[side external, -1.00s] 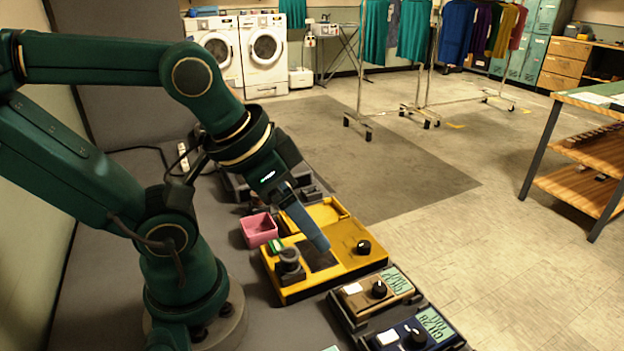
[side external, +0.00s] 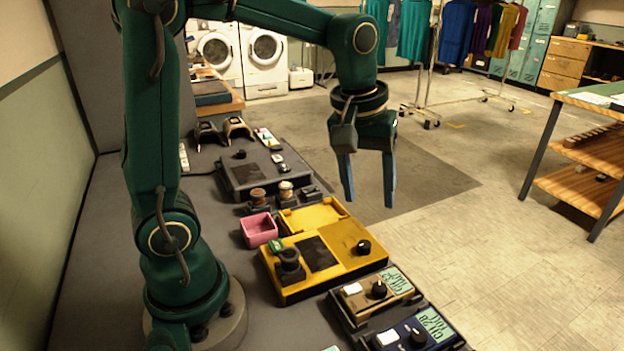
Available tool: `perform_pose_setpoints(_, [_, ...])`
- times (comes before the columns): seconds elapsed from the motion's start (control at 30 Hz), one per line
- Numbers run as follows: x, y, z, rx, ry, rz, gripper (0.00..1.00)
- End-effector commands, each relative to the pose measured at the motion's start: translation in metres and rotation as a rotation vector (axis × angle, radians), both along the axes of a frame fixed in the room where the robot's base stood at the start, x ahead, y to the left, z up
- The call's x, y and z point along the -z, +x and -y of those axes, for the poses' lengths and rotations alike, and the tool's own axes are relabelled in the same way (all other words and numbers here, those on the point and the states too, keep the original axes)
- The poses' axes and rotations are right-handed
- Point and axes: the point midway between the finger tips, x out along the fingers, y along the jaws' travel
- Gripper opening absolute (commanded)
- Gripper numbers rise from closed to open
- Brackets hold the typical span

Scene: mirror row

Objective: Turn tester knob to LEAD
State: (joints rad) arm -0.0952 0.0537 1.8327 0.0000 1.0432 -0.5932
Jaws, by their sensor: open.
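A yellow tester-like box (side external: 340,262) lies on the grey bench, with a dark panel, a black cup-like holder (side external: 289,264) and a green button (side external: 276,246). Its black knob (side external: 363,247) is at the right side; the LEAD label cannot be read at this size. My gripper (side external: 369,200) points down with both blue fingers apart and nothing between them. In the picture it is above and beyond the knob, apart from it.
A brown meter (side external: 364,302) and a blue meter (side external: 407,334), each with a knob and display, sit in front. A pink bin (side external: 259,230), yellow tray (side external: 314,217), two small jars and a dark device (side external: 250,175) stand behind. Open floor lies right of the bench.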

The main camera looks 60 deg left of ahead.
Motion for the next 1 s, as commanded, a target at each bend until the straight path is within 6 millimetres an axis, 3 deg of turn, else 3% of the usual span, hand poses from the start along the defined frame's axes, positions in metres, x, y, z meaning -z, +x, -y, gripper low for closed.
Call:
perform_pose_setpoints(0.13, [0.032, 0.019, -0.010, -0.071, -0.018, -0.100, 0.62])
perform_pose_setpoints(0.3, [0.059, 0.024, -0.017, -0.092, -0.027, -0.177, 0.62])
perform_pose_setpoints(0.8, [0.113, 0.020, -0.018, -0.097, -0.030, -0.214, 0.62])
perform_pose_setpoints(1.0, [0.120, 0.021, -0.018, -0.097, -0.030, -0.211, 0.62])
